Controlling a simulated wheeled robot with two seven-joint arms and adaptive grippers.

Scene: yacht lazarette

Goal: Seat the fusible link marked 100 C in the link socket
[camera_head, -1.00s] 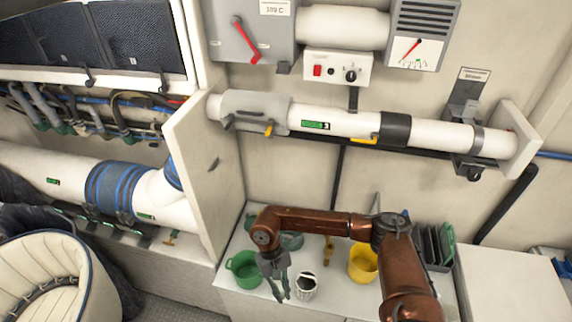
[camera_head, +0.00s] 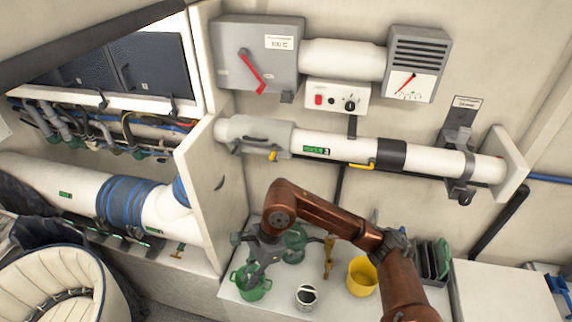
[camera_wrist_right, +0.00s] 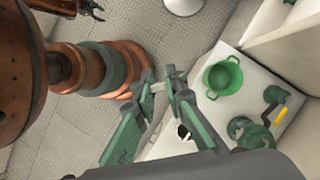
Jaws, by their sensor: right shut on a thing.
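My right gripper (camera_head: 254,272) is low over the left end of the white bench, in front of or above the green pot in the head view. In the right wrist view its green fingers (camera_wrist_right: 160,87) are shut on a small pale piece (camera_wrist_right: 158,87) at their tips. No marking on it can be read. A wall box (camera_head: 230,65) with a red lever carries a label (camera_head: 279,43) that seems to read 100 C. I cannot make out the link socket for sure. In the wrist view, a small dark gripper (camera_wrist_right: 92,9) at the top left looks like my left one.
The bench (camera_head: 330,310) holds a green pot (camera_wrist_right: 223,76), a white cup (camera_head: 307,297) with a dark inside, a yellow cup (camera_head: 362,277) and a dark rack (camera_head: 432,262). A white pipe (camera_head: 345,146) runs along the wall above. An upright white panel (camera_head: 215,190) stands left of the bench.

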